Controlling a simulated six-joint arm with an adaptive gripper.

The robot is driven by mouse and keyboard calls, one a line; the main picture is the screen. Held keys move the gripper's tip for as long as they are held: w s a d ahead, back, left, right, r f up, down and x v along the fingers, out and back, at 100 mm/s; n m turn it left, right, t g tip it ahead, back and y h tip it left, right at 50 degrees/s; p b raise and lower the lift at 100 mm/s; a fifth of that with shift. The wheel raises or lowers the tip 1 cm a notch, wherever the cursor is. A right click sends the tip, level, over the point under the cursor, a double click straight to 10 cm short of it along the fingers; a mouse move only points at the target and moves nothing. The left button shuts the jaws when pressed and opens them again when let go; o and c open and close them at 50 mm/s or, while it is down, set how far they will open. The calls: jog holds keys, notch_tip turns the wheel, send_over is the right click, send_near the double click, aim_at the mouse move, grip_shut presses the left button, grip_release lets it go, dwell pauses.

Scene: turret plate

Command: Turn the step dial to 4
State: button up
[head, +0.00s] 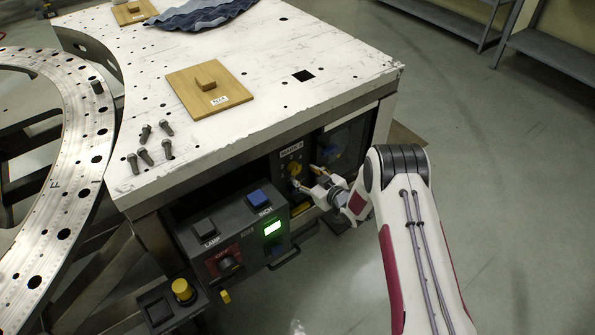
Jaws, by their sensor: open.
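The step dial (295,169) is a small yellow knob on a dark panel in the front face of the table. A white label strip sits above it, and small marks surround it that are too small to read. Which mark the dial points to cannot be told. My gripper (306,177) is open in front of the dial, coming in from the right. One fingertip is up and right of the knob, the other below it. Whether either finger touches the knob cannot be told.
Left of the dial is a control box (238,222) with black and blue buttons, a red switch, a lit green display and a handle. A yellow button (183,290) stands lower left. The white tabletop (270,55) holds bolts (145,155) and a wooden lidded plate (200,95). Open floor lies right.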

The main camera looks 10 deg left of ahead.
aim_at(296, 170)
jog(key=shift+x, duration=2.75)
jog(key=c, duration=1.1)
